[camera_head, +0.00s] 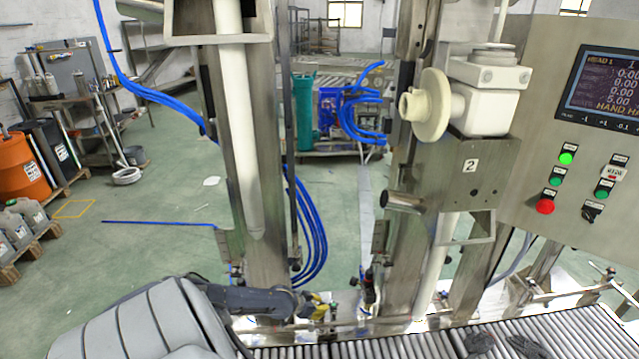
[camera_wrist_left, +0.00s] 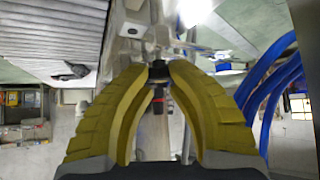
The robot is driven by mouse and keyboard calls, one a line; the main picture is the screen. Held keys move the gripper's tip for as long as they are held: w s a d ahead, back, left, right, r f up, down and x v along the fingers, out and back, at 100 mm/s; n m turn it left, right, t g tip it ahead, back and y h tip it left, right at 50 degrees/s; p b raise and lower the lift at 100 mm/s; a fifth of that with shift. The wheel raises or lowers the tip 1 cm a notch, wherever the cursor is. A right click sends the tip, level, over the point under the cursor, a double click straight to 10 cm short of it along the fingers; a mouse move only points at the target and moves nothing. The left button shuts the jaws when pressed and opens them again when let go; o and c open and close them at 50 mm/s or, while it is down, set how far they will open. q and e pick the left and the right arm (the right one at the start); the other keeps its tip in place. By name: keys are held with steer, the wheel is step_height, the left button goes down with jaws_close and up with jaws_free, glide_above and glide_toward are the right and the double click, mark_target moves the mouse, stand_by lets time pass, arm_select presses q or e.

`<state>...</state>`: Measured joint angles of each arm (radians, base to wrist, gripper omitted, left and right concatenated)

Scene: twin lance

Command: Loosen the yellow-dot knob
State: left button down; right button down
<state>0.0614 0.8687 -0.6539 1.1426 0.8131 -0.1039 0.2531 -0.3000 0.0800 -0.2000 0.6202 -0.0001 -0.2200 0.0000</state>
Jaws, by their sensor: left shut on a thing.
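My left gripper (camera_head: 320,306) reaches in from the left to the low rail behind the roller conveyor. In the left wrist view its yellow curved fingers (camera_wrist_left: 158,68) are closed in around a small black knob (camera_wrist_left: 158,74), with their tips at its two sides. A yellow dot cannot be made out on it. In the head view the gripper hides this knob. A black stem with a red band (camera_wrist_left: 158,101) shows between the fingers, past the knob. My right gripper is not in view.
Steel uprights (camera_head: 262,170) and blue hoses (camera_head: 308,215) stand just behind my left gripper. The roller conveyor (camera_head: 400,346) runs along the front, with small dark things (camera_head: 480,343) on it. A control panel (camera_head: 570,150) with a red button is at right.

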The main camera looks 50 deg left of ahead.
arm_select(q)
steer(key=shift+w+d+r+m+h, duration=0.25)
steer(key=shift+w+d+m+h, duration=0.05)
steer(key=shift+w+h, duration=0.1)
steer(key=shift+a+r, duration=0.1)
steer(key=shift+a, duration=0.05)
stand_by(0.4)
steer(key=c, duration=1.4)
jaws_free()
steer(key=o, duration=0.4)
steer(key=shift+s+a+f, duration=0.1)
steer(key=shift+s+f, duration=0.1)
steer(key=shift+s, duration=0.15)
steer(key=shift+v, duration=5.9)
